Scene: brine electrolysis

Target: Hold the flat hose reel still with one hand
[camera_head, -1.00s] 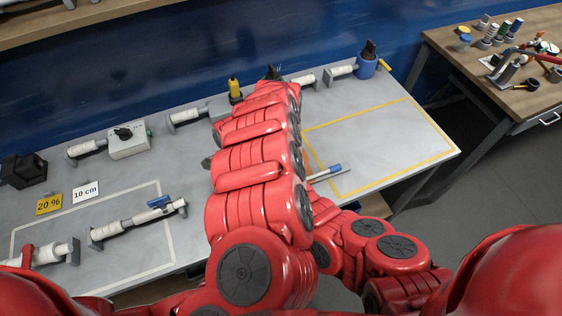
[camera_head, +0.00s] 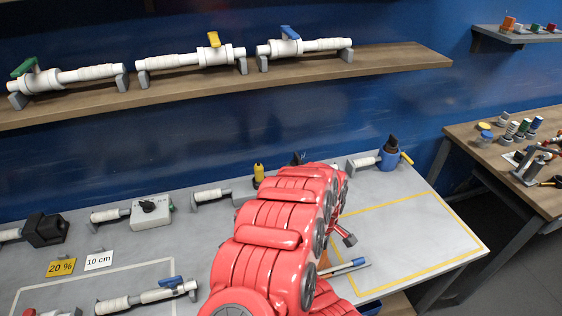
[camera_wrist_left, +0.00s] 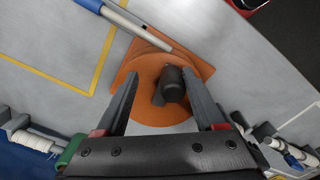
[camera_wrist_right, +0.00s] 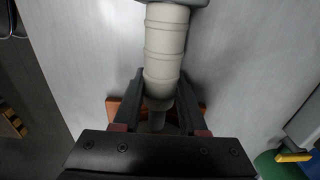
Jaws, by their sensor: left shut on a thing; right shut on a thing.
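The flat hose reel (camera_wrist_left: 160,108) is an orange disc on an orange plate, with a dark knob on it, in the left wrist view. My left gripper (camera_wrist_left: 160,74) has its fingers on either side of the disc and is shut on it. In the right wrist view, my right gripper (camera_wrist_right: 158,78) is shut on a white ribbed cylinder (camera_wrist_right: 165,45) with a grey neck. An orange base (camera_wrist_right: 114,106) shows partly behind the fingers. In the head view a red arm of mine covers the reel and the grippers' contacts.
A blue-and-white rod (camera_head: 345,268) lies by a yellow outline (camera_head: 425,285) on the grey bench. A grey switch box (camera_head: 151,212) and a blue container (camera_head: 390,158) stand toward the back. A shelf (camera_head: 400,62) with several valved pipes runs above. The yellow-outlined area is mostly clear.

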